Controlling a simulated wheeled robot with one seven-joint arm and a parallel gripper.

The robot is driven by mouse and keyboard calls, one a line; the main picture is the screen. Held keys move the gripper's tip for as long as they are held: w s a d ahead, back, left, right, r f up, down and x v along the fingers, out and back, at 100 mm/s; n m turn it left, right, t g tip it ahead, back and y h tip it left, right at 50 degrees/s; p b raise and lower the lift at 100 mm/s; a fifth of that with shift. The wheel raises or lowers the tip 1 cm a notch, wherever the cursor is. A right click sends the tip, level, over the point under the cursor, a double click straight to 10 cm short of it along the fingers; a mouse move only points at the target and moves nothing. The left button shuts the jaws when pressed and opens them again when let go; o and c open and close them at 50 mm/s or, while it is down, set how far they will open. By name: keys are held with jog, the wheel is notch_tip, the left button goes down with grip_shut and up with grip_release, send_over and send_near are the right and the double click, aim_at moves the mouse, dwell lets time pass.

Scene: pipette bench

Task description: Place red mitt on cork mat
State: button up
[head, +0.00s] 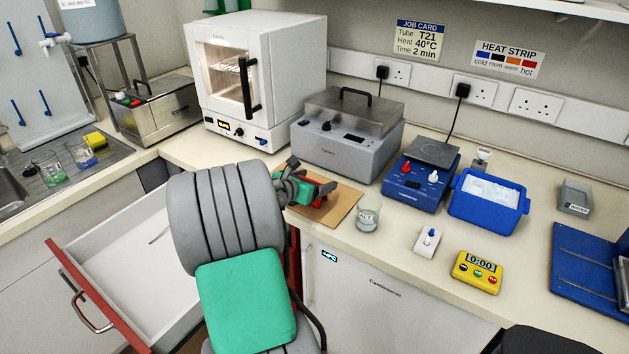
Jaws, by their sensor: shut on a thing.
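The red mitt (325,188) shows in the head view at the end of my arm, partly hidden by the gripper. My gripper (310,191) is shut on the mitt. The cork mat (343,210) is a tan square on the bench front, below and behind the mitt. The mitt is over the mat's upper left part; I cannot tell whether it touches the mat. My arm hides the mat's left side.
A glass beaker (368,217) stands right of the mat. A grey lidded bath (348,135) and a blue hotplate (415,185) stand behind. A drawer (130,270) is open at lower left. A yellow timer (476,271) and blue ice tray (488,203) are farther right.

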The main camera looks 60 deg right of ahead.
jog(key=o, duration=1.3)
jog(key=shift+r, duration=0.15)
jog(key=v, duration=1.2)
jog(key=w+a+f+m+t+y, duration=0.35)
jog(key=w+a, duration=0.25)
jog(key=a, duration=0.4)
jog(key=w+a+f+m+t+y, duration=0.25)
jog(key=w+a+m, duration=0.25)
jog(key=a, duration=0.4)
jog(key=s+a+m+y, duration=0.2)
jog(key=a+m+y, duration=0.1)
jog(key=a, duration=0.9)
jog(key=s+a+m+g+y, duration=0.1)
jog(key=a+m+y, duration=0.3)
jog(key=a, duration=0.8)
jog(key=shift+s+f, duration=0.45)
jog(key=shift+s, duration=0.2)
